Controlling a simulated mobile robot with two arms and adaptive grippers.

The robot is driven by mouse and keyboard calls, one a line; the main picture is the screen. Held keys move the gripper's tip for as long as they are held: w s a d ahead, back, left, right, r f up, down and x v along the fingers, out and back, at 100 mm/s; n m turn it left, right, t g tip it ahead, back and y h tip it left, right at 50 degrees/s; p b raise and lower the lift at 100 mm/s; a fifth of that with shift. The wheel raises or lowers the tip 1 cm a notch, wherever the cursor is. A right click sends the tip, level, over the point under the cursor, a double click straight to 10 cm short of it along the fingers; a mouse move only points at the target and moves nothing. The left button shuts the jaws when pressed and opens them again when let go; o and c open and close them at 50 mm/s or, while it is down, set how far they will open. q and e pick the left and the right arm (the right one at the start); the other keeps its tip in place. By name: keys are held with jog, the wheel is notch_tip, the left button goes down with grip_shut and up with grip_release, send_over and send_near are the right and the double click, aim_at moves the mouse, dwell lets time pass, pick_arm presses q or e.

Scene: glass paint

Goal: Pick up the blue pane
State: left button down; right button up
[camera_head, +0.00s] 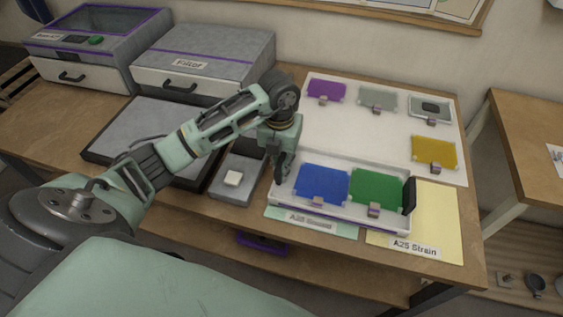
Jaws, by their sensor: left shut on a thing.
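The blue pane (322,184) lies in a white tray (286,196), beside a green pane (376,190). A small clip sits at the blue pane's front edge. My left gripper (280,177) points down at the tray's left end, to the left of the blue pane and apart from it. It is shut on the tray's left end; its fingertips and the part they hold are mostly hidden. A black upright piece (408,196) stands at the tray's right end. My right gripper is not in view.
Purple (326,91), grey (378,99), clear (430,107) and yellow (433,152) panes lie on a white sheet (335,135) behind. A yellow sheet (436,215) is on the right. A grey box (235,185) with a white block and a dark-edged grey mat (130,140) are left.

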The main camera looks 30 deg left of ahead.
pick_arm(q)
jog(key=shift+d+f, duration=0.1)
jog(key=c, duration=1.7)
grip_release()
